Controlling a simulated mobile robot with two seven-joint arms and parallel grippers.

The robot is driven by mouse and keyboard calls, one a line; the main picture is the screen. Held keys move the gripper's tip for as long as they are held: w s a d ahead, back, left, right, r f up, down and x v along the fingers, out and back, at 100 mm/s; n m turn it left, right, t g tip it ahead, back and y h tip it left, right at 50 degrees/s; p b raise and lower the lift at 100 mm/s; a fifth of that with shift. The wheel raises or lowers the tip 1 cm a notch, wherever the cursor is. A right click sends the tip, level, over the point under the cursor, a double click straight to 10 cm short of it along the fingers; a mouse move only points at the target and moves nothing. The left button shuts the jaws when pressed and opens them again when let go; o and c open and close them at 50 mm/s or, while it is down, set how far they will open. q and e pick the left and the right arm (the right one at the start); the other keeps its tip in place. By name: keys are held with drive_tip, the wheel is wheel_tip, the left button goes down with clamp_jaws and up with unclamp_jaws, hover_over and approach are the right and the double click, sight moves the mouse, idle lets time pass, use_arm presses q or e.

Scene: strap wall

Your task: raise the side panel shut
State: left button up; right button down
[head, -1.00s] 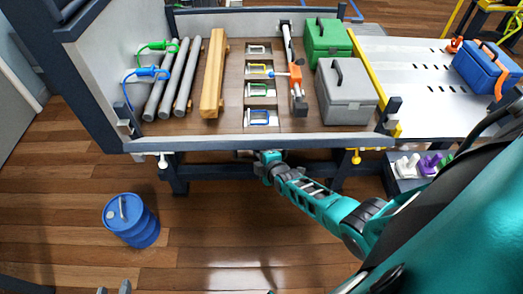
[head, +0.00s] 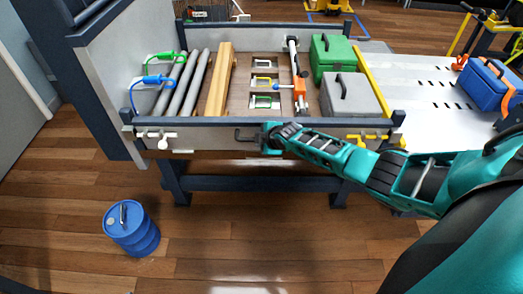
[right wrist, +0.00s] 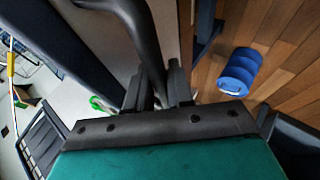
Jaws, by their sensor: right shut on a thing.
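The side panel (head: 215,137) is a pale board with a dark top rail along the near edge of the load bed. It stands up close to level with the dark corner posts; I cannot tell if it is fully flush. A dark handle (head: 245,135) sits on its outer face and also shows in the right wrist view (right wrist: 143,35). My right gripper (head: 270,137) is shut on this handle; its fingers (right wrist: 158,92) show around the bar in the right wrist view. A white latch (head: 158,138) and a yellow latch (head: 372,139) sit near the panel's ends. My left gripper is out of view.
Grey pipes (head: 185,85), a wooden beam (head: 217,80), a green case (head: 332,57) and a grey case (head: 352,95) lie in the bed. A blue barrel (head: 132,230) stands on the floor at lower left.

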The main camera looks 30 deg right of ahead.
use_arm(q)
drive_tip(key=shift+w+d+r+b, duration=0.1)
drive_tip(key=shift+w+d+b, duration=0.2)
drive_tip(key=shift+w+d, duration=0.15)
use_arm(e)
drive_tip(key=shift+w+d+r, duration=0.35)
drive_tip(key=shift+w, duration=0.25)
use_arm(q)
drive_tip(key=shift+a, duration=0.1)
use_arm(e)
drive_tip(key=shift+r, duration=0.1)
drive_tip(key=c, duration=1.1)
unclamp_jaws()
drive_tip(key=shift+w, duration=0.1)
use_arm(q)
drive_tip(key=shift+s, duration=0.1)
